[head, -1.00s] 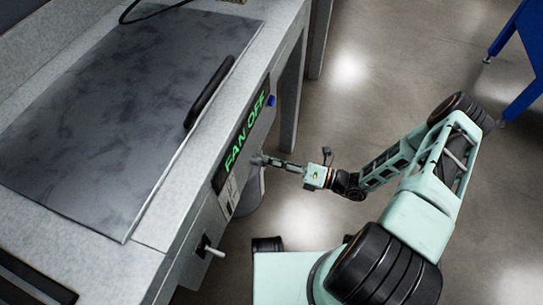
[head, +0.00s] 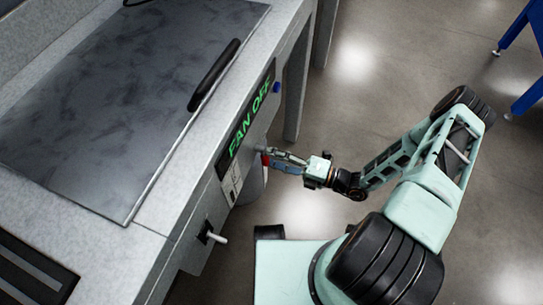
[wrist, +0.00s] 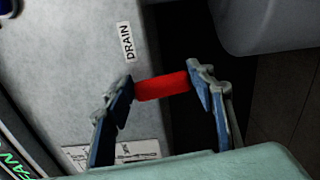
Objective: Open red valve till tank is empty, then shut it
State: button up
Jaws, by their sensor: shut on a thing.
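The red valve handle (wrist: 162,85) is a short red bar beside a "DRAIN" label (wrist: 126,42) in the wrist view. It shows as a small red spot in the head view (head: 265,159), low on the front of the grey stand. My gripper (wrist: 160,88) is shut on it, with one blue-padded finger at each end of the bar. In the head view my gripper (head: 278,161) reaches the stand's front from the right. The tank and its level cannot be made out.
The grey stand (head: 165,205) has a green "FAN OFF" display (head: 250,120), a blue button (head: 277,87) and a white-tipped lever (head: 217,237). A dark lid with a black handle (head: 213,75) lies on top. A grey rounded body (wrist: 275,22) is close right of the valve.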

jog(key=o, duration=1.7)
jog(key=shift+d, duration=0.1)
jog(key=v, duration=1.2)
